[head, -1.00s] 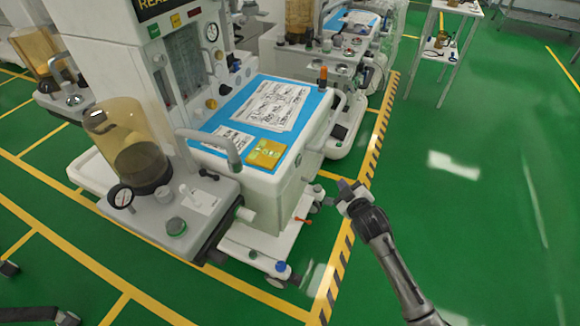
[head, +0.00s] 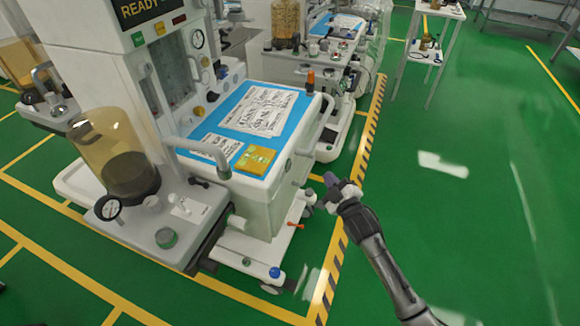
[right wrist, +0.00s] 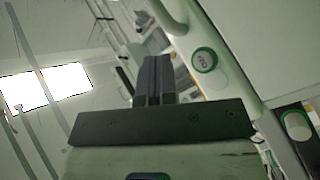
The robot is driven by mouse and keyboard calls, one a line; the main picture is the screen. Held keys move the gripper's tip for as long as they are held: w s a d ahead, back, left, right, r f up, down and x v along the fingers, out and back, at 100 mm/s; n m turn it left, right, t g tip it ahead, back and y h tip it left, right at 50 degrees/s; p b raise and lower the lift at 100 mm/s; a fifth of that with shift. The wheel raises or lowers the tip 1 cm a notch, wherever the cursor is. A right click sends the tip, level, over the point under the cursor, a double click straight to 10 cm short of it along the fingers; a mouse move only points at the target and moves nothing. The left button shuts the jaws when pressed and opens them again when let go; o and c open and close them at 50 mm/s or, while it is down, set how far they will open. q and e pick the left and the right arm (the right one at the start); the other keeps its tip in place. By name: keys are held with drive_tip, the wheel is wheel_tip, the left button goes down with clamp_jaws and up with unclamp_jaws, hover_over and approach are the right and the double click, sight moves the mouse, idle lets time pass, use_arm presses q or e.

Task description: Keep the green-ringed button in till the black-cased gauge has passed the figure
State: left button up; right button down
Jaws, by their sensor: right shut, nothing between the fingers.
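The black-cased gauge (head: 108,207) has a white dial and stands on the near side shelf of the cart, in front of the amber canister. Its figures are too small to read. A second green-ringed round (right wrist: 297,125) shows at the right edge. My right gripper (head: 331,181) is shut and empty, beside the cart's right side. My left gripper is out of view.
The cart (head: 262,196) carries a blue mat with papers and a yellow packet (head: 256,158). A curved handle (head: 198,147) rises in front. Another white-faced gauge (head: 197,38) is on the upright panel. More carts stand behind.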

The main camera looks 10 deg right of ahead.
sight(289, 166)
drive_tip(key=w+a+b, duration=0.3)
drive_tip(key=w+a, duration=0.1)
drive_tip(key=a, duration=0.3)
drive_tip(key=shift+w+b, duration=0.4)
drive_tip(key=shift+d, duration=0.1)
idle(0.7)
idle(0.7)
drive_tip(key=shift+w+a, duration=0.15)
drive_tip(key=shift+a, duration=0.05)
idle(0.4)
drive_tip(key=shift+w+a, duration=0.1)
drive_tip(key=shift+a, duration=0.1)
